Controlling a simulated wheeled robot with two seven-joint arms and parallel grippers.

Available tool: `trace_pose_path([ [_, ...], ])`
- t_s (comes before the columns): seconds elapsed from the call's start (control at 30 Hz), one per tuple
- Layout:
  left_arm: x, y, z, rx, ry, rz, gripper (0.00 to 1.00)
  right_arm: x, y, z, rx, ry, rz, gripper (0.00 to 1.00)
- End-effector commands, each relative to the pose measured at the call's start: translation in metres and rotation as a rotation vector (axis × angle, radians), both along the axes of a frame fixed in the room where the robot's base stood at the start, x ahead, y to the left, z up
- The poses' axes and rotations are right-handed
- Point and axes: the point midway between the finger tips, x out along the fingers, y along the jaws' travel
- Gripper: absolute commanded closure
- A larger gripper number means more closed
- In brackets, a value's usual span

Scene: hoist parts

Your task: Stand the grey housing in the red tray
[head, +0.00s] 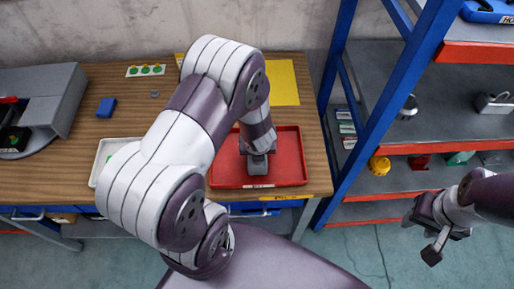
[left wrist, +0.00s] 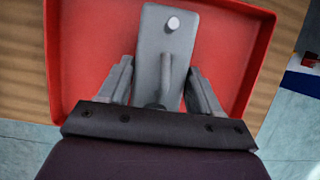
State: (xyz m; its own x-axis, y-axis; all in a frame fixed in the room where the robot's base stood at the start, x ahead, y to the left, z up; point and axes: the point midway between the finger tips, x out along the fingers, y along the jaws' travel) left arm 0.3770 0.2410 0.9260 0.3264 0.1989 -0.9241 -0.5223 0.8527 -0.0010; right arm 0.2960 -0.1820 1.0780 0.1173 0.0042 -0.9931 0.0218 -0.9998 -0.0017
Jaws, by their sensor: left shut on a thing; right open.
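The red tray (head: 292,165) lies on the wooden bench, near its front edge. The grey housing (head: 257,168) is inside the tray, mostly hidden under my left gripper (head: 257,147) in the head view. In the left wrist view the housing (left wrist: 172,40) shows a flat grey face with a pale round knob and a bar standing out below it. My left gripper (left wrist: 160,85) is shut on the housing, one finger at each side. I cannot tell whether the housing touches the tray floor (left wrist: 85,50). My right gripper (head: 432,230) is open and empty, off to the right above the floor.
A white tray (head: 101,160), partly behind my left arm, and a blue block (head: 106,107) are on the bench. A grey machine (head: 60,95) stands at the left. A blue-framed shelf (head: 390,80) with grey, yellow and green parts stands right of the bench.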

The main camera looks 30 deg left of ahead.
Motion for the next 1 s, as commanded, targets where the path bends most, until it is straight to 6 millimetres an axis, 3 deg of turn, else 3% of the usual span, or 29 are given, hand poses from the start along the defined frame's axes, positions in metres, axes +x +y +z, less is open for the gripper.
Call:
trace_pose_path([
  [0.1, 0.001, 0.0, -0.004, 0.001, -0.002, 0.0, 0.89, 0.0, 0.0, -0.005, 0.0, 0.0, 0.0, 0.57],
  [0.13, 0.0, 0.0, -0.004, 0.0, 0.0, 0.0, 0.33, 0.0, 0.0, -0.004, 0.0, 0.0, 0.0, 0.57],
  [0.2, 0.0, 0.0, -0.003, 0.0, 0.0, 0.0, 0.11, 0.0, 0.0, -0.003, 0.0, 0.0, 0.0, 0.57],
  [0.57, 0.0, 0.0, 0.004, 0.0, 0.0, 0.0, 0.11, 0.0, 0.0, 0.003, 0.0, 0.0, 0.0, 0.57],
  [0.67, -0.005, -0.004, 0.02, 0.0, -0.001, -0.001, 0.11, 0.0, 0.0, 0.006, 0.0, 0.0, 0.0, 0.57],
  [1.0, -0.033, -0.021, 0.098, 0.0, 0.0, -0.001, 0.11, 0.0, 0.0, 0.033, 0.0, 0.0, 0.0, 0.57],
])
